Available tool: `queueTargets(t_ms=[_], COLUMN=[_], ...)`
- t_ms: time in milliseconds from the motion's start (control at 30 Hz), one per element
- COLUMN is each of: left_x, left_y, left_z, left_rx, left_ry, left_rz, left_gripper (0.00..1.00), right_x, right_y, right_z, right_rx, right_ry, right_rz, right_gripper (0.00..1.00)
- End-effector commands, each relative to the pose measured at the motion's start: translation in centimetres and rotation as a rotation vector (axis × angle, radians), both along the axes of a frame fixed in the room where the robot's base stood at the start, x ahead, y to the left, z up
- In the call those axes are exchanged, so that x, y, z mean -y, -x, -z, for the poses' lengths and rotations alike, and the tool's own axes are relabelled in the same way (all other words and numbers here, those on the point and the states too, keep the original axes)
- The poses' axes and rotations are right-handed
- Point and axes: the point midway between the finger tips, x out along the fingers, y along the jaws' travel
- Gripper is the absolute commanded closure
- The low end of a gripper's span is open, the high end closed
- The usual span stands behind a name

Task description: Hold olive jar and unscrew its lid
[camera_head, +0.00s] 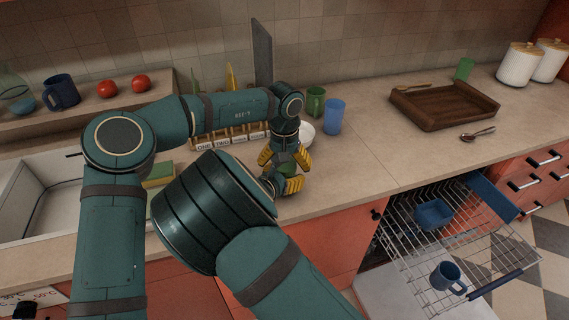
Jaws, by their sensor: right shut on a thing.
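The olive jar (288,168) shows only as a small green patch between my two grippers, above the counter left of centre. Its lid is hidden. My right gripper (282,184) reaches in from the front and is shut on the jar; its yellow fingers show low at the jar. My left gripper (284,157) points down from above over the jar's top. Its yellow fingers lie on both sides, and I cannot tell whether they touch the lid.
A blue cup (334,117), green mug (315,101) and white bowl (306,133) stand close behind the grippers. A wooden tray (443,106) lies at right. The dishwasher rack (459,250) is pulled out. Counter right of centre is clear.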

Motion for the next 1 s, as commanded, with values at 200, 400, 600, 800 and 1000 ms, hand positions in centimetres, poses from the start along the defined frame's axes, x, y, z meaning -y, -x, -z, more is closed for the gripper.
queueTargets(t_ms=[200,400,600,800,1000], left_x=[0.0,0.0,0.1,0.1,0.0], left_y=[0.0,0.0,0.0,0.0,0.0], left_z=[-1.1,-3.6,-5.1,-7.6,-6.6], left_rx=[0.002,0.002,0.0,0.001,-0.005], left_ry=[0.001,0.0,-0.002,-0.003,-0.002], left_rz=[0.0,-0.001,-0.012,-0.08,-0.094], left_gripper=[0.07,0.07,0.06,0.06,0.06], right_x=[0.0,0.0,0.0,0.0,0.0], right_y=[0.0,0.0,0.0,0.0,0.0], right_z=[0.0,0.0,0.0,0.0,-0.1], right_rx=[0.001,0.001,0.001,0.001,0.001], right_ry=[0.0,0.0,0.0,0.0,0.0], right_rz=[0.0,0.0,-0.001,-0.001,-0.001], right_gripper=[1.0,1.0,1.0,1.0,1.0])
